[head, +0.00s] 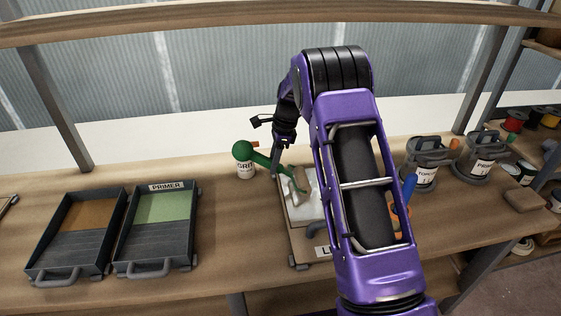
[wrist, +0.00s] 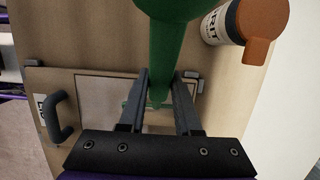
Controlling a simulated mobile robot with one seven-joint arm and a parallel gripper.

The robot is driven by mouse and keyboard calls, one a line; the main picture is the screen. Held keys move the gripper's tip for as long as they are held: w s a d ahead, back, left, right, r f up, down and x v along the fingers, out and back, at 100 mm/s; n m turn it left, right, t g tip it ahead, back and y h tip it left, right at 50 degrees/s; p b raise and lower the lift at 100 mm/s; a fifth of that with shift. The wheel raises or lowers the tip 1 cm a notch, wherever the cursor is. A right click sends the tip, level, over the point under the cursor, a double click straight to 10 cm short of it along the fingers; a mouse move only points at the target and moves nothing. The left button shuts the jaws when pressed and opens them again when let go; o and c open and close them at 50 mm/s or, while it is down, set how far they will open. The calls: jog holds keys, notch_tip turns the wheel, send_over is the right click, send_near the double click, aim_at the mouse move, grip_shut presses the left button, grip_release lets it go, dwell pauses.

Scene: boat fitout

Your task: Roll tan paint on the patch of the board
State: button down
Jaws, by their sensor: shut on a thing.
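My gripper (wrist: 160,80) is shut on the green handle of a tool (wrist: 166,38), which passes between its fingers in the wrist view. In the head view the tool (head: 243,151) slants down to the right over the board (head: 297,240). I cannot clearly make out its working end or any paint on it. The board lies on the bench with a pale patch (wrist: 103,88) on it, partly hidden by my gripper and arm. A tray with tan paint (head: 88,214) stands at the left.
A white bottle (head: 246,170) with an orange cap stands close behind the tool; it is near the fingers in the wrist view (wrist: 219,25). Two grey lidded pots (head: 424,175) (head: 484,165) stand at the right. The bench between the trays and board is clear.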

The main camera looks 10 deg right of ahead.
aim_at(258, 153)
jog(key=shift+a, duration=0.1)
jog(key=shift+a, duration=2.35)
jog(key=shift+r, duration=0.1)
jog(key=shift+r, duration=0.75)
jog(key=s+b, duration=0.1)
jog(key=s, duration=0.8)
jog(key=shift+b, duration=0.35)
